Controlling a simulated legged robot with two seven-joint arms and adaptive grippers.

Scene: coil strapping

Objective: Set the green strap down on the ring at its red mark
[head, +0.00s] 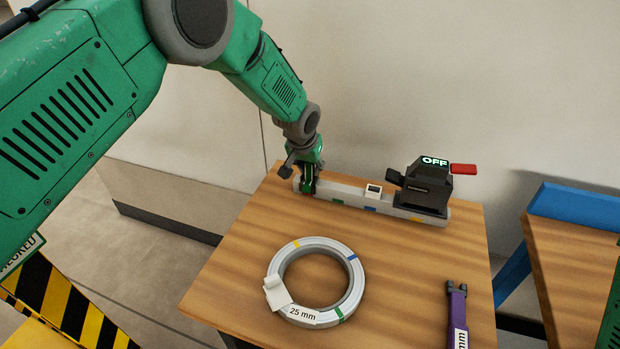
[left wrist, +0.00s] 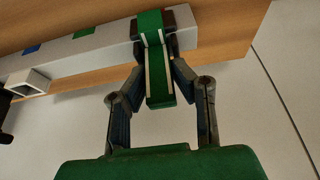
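The grey-white ring (head: 352,290) lies flat on the wooden table. Yellow, blue and green marks show on it; I see no red mark. A white folded piece (head: 276,292) and a "25 mm" label cover part of its front left. My left gripper (head: 308,186) is at the far left end of a grey rail. In the left wrist view its fingers (left wrist: 155,70) close in on both sides of the green strap (left wrist: 152,28), which is at the rail's end. Whether the strap touches the rail is unclear. My right gripper is not in view.
The rail (head: 340,190) carries blue and green patches and a small white block (head: 373,191). A black device (head: 427,186) reading "OFF", with a red lever, stands at its right end. The table between ring and rail is clear.

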